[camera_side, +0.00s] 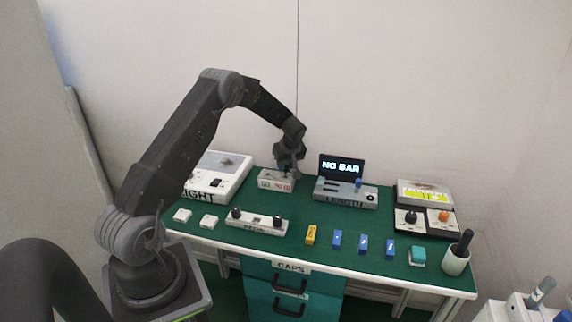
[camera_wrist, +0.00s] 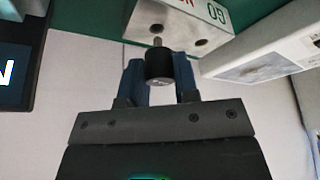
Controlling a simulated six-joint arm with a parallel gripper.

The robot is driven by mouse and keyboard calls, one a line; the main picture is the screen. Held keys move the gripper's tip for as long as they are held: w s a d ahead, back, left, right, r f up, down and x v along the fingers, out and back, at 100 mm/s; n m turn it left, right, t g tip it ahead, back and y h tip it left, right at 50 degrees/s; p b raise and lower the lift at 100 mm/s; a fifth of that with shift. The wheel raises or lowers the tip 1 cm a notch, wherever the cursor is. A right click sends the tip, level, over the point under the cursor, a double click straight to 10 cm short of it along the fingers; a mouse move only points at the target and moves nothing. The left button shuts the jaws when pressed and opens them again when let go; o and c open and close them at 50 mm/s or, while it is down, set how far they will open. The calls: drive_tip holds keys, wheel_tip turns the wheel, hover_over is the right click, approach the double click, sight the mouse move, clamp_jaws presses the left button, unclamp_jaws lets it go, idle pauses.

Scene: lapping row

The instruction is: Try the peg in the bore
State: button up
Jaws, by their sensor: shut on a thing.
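My gripper (camera_wrist: 160,85) is shut on a black cylindrical peg (camera_wrist: 159,66) with a short thin metal tip. The tip points at the pale block (camera_wrist: 178,14), close to one of its two visible dark holes, the left bore (camera_wrist: 157,28). I cannot tell whether the tip has entered it. The other bore (camera_wrist: 201,42) looks empty. The block carries green and red lettering, upside down in the wrist view. In the side view my gripper (camera_side: 287,171) is just above the block (camera_side: 277,181) at the back of the bench and hides the peg.
Left of the block stands a white instrument (camera_side: 222,172); right of it, a grey instrument (camera_side: 345,192) with a "NO BAR" display (camera_side: 341,167). In front are a white strip (camera_side: 256,223) with two black knobs and several coloured blocks (camera_side: 337,240). A cup (camera_side: 456,262) stands at the right.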

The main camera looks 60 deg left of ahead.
drive_tip(key=shift+f, duration=1.4)
drive_tip(key=o, duration=1)
drive_tip(key=shift+r, duration=0.1)
drive_tip(key=v, duration=1.3)
drive_tip(key=shift+r, duration=0.3)
drive_tip(key=shift+s+d, duration=0.1)
drive_tip(key=s+d+r+m+t+h, duration=0.1)
drive_tip(key=s+d+r+m, duration=0.35)
drive_tip(key=d+r, duration=0.35)
drive_tip(key=s+d+r+m+t+h, duration=0.1)
drive_tip(key=s+d+r+m+t, duration=0.15)
drive_tip(key=s+d+r, duration=0.55)
drive_tip(key=s+d+m+t+h, duration=0.1)
drive_tip(key=s+d+m+h, duration=0.1)
drive_tip(key=s+d+m, duration=0.7)
drive_tip(key=s+d, duration=0.5)
drive_tip(key=shift+s+d+m+t+h, duration=0.2)
drive_tip(key=shift+s+m+t+h, duration=0.1)
drive_tip(key=shift+m+t, duration=0.1)
